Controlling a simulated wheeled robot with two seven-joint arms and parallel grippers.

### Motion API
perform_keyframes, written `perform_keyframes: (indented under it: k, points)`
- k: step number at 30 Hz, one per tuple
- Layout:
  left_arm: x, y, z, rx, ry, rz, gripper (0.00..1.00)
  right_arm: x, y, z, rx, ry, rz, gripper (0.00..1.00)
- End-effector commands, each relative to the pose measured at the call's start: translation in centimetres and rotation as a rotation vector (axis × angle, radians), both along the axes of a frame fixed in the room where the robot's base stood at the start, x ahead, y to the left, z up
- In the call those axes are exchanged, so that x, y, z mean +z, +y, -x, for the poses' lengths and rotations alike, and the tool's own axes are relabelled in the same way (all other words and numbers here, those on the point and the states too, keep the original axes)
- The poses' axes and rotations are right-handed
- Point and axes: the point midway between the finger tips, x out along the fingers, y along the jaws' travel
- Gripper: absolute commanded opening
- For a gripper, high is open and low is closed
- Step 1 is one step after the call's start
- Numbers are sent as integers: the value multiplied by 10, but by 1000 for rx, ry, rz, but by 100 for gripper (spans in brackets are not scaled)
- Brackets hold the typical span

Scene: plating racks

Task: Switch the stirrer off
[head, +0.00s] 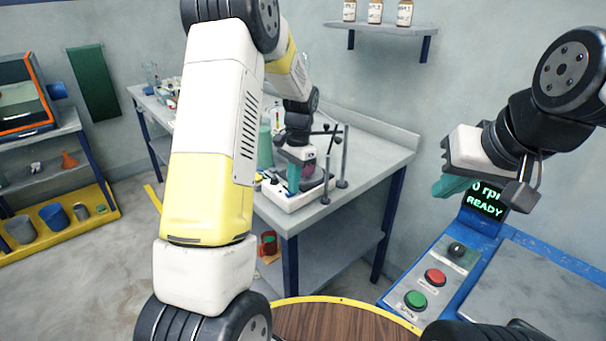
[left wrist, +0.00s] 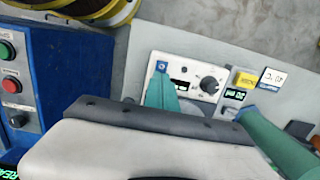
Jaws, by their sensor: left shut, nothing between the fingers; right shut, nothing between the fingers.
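The stirrer (head: 312,195) is a white box on the bench, with a vessel of purple liquid (head: 312,172) over it. In the left wrist view its front panel (left wrist: 185,72) shows a dark round knob (left wrist: 208,84), a small display (left wrist: 178,84) and a small blue switch (left wrist: 162,66). My left gripper (head: 294,184) is shut and empty, its teal fingers pointing down at the panel. In the left wrist view its fingertips (left wrist: 160,82) lie right beside the switch; I cannot tell whether they touch it. My right gripper (head: 450,187) is shut and empty, away from the stirrer.
A green bottle (head: 265,146) and small instruments with displays (left wrist: 234,95) stand beside the stirrer. Metal posts (head: 343,165) rise at its right. A blue console (head: 435,285) with red and green buttons is at the lower right. Bench space right of the posts is clear.

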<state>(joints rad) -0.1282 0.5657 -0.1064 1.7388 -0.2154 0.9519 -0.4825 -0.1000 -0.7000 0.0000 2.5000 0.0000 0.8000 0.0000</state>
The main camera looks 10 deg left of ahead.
Motion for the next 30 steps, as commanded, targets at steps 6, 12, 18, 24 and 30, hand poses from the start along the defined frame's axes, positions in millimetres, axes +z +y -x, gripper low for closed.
perform_keyframes:
  k: [6,12,18,24,30]
  points:
    - [-10,0,8,1,10,6,0,0,0,0,0,0,0,0]
    - [-8,7,15,1,13,4,0,0,0,0,0,0,0,0]
    - [-8,11,17,2,19,-1,0,0,0,0,0,0,0,0]
    - [-5,13,18,4,22,-5,0,0,0,0,0,0,0,0]
    - [24,5,14,0,-2,2,0,0,0,0,0,0,0,0]
